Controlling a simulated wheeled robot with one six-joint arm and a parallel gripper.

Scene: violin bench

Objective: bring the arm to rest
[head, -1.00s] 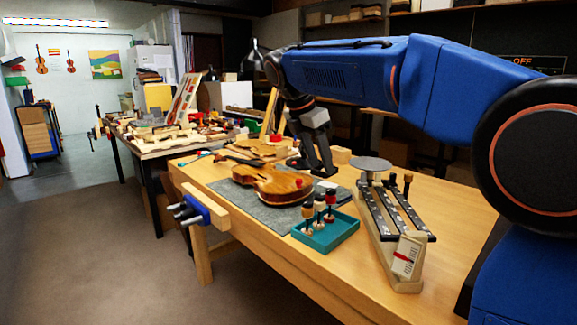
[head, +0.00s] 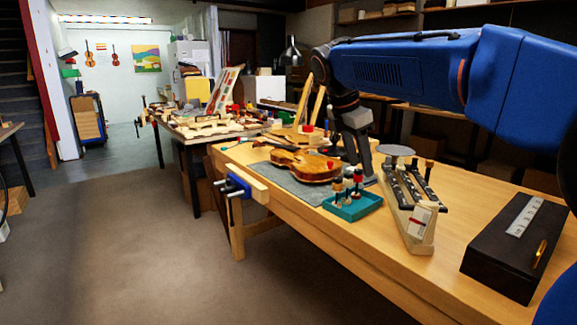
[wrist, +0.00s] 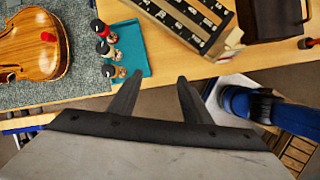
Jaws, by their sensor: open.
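My arm reaches from the right over the workbench (head: 300,222) in the head view. My gripper (head: 362,168) hangs at its end, fingers pointing down, behind the tray and beside the violin in the picture. In the wrist view my gripper (wrist: 157,88) shows two dark fingers spread apart with nothing between them. The violin (head: 305,165) lies on a grey mat (head: 310,192); its body also shows at the left of the wrist view (wrist: 25,45).
A teal tray (head: 352,212) holds small bottles with coloured tops. A slanted rack with black strips (head: 418,225), a round grey disc (head: 397,150) and a dark case (head: 510,245) stand to the right. A vise (head: 238,186) juts from the bench. Open floor (head: 130,250) lies left.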

